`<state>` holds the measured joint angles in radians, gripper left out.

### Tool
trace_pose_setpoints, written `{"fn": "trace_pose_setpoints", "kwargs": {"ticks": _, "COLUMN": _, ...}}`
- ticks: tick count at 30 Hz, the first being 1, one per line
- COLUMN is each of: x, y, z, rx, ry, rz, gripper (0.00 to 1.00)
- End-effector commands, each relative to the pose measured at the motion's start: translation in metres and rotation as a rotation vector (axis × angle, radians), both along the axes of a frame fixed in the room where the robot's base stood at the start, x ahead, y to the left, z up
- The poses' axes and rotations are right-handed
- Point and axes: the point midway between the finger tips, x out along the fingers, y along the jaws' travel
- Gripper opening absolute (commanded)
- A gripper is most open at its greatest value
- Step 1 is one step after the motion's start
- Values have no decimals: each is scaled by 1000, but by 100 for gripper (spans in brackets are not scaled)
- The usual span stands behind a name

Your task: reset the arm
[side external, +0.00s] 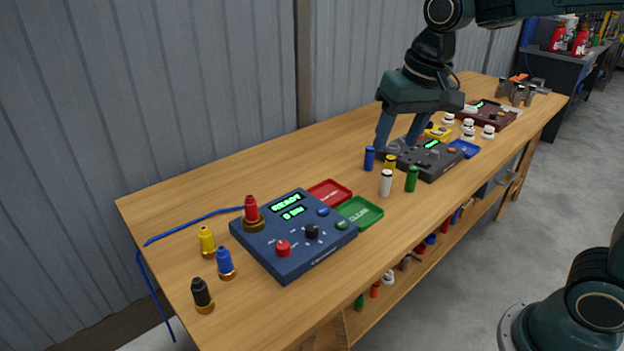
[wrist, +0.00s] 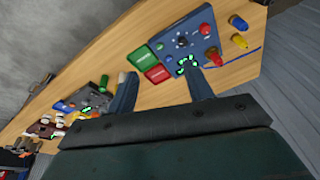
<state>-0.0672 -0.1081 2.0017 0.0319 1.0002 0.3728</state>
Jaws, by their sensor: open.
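My gripper (side external: 397,146) points down over the middle of the wooden bench, in front of the grey box (side external: 432,158) in the side view. Its two fingers are apart, and I see nothing held between them. The fingers also show in the wrist view (wrist: 158,74), with the bench behind them. A blue box (side external: 295,236) with a green lit "READY" display stands nearer the camera, well apart from my gripper. A red tray (side external: 329,192) and a green tray (side external: 360,211) lie beside it. Whether the fingers touch the grey box is unclear.
Blue (side external: 369,158), white (side external: 386,183) and green (side external: 411,179) cylinders stand below my gripper. Yellow (side external: 207,242), blue (side external: 226,263) and black (side external: 202,295) pieces stand at the near end. A dark red box (side external: 490,112) sits farther back. Bare wood (side external: 240,170) lies along the wall.

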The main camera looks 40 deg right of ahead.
Motion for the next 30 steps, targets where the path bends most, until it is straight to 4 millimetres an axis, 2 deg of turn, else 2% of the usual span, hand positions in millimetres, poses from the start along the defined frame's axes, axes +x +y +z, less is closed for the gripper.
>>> {"fn": "trace_pose_setpoints", "kwargs": {"ticks": 1, "x": -12, "y": -2, "z": 4, "rx": -4, "ry": -17, "rz": 17, "gripper": 51}}
{"fn": "trace_pose_setpoints", "kwargs": {"ticks": 9, "x": -67, "y": -10, "z": 10, "rx": -33, "ry": -95, "rz": 117, "gripper": 51}}
{"fn": "trace_pose_setpoints", "kwargs": {"ticks": 18, "x": -125, "y": -15, "z": 0, "rx": -77, "ry": -179, "rz": 227, "gripper": 51}}
{"fn": "trace_pose_setpoints", "kwargs": {"ticks": 24, "x": -153, "y": -17, "z": -11, "rx": -105, "ry": -223, "rz": 284, "gripper": 51}}
{"fn": "trace_pose_setpoints", "kwargs": {"ticks": 30, "x": -164, "y": -18, "z": -17, "rx": -119, "ry": -241, "rz": 310, "gripper": 51}}
